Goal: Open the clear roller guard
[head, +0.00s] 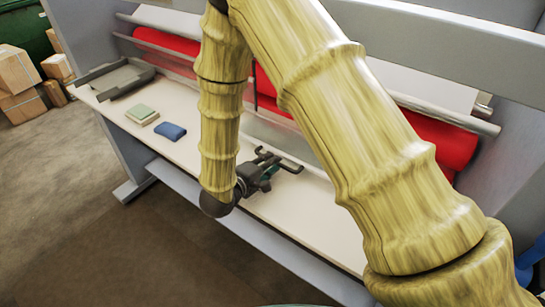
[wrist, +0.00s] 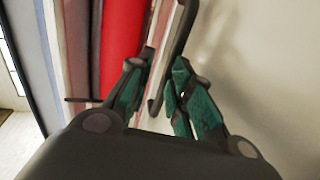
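The clear roller guard (head: 276,130) is a see-through panel along the front of the laminator, low before the red roller; my arm hides much of it. A dark bar-shaped handle (head: 289,165) sticks out at the guard's lower front. My gripper (head: 267,164) is at this handle, just above the pale table. In the wrist view the handle (wrist: 178,42) runs between the green fingers of my gripper (wrist: 164,62). The fingers are partly closed, with the bar between their tips. I cannot tell whether both tips press on it.
The pale table (head: 185,155) bears a blue block (head: 170,131), a stack of pale pads (head: 141,114) and a grey tray (head: 121,79) at left. The red roller (head: 440,140) spans the machine behind. Cardboard boxes (head: 17,72) stand on the floor at far left. Floor before the table is clear.

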